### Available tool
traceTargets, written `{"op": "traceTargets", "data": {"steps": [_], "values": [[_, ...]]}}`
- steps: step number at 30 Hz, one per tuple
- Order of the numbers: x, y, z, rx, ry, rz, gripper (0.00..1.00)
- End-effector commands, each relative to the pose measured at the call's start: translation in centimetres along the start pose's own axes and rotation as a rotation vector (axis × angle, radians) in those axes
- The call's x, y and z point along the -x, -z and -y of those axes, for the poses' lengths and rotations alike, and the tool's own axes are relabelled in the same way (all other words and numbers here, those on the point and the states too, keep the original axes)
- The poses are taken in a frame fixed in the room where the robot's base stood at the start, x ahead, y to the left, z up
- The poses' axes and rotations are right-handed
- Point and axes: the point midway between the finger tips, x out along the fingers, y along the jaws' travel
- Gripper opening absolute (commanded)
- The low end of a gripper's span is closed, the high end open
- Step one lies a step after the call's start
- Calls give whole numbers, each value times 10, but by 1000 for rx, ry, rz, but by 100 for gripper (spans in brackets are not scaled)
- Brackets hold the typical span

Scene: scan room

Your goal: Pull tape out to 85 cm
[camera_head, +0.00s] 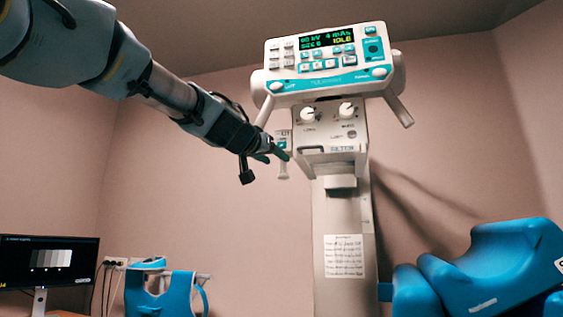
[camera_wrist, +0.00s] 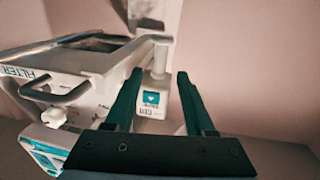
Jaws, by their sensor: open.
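A small white tape housing (camera_head: 282,140) with a teal label is on the left side of the white x-ray head (camera_head: 330,130). A pale tape end or pull (camera_head: 283,169) hangs just below the housing. My gripper (camera_head: 275,156) comes in from the upper left, its green fingertips beside the housing and pull. In the wrist view, my gripper (camera_wrist: 160,75) is open. The tape housing (camera_wrist: 154,100) and the white pull (camera_wrist: 161,60) appear between its two fingers. Nothing is visibly gripped; whether a finger touches them I cannot tell.
The x-ray head with its control panel (camera_head: 325,60) sits on a white column (camera_head: 343,250). A filter handle (camera_wrist: 73,92) juts out beside my fingers. A blue padded chair (camera_head: 480,270) stands lower right. A monitor (camera_head: 48,262) and a blue item (camera_head: 162,290) are lower left.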

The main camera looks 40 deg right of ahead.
Motion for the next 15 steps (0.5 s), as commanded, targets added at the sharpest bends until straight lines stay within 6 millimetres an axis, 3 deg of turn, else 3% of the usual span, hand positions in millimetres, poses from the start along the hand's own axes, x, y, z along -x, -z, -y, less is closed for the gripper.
{"op": "traceTargets", "data": {"steps": [6,15], "values": [[-41,2,0,1,1,3,55],[-64,0,0,1,0,2,55]]}}
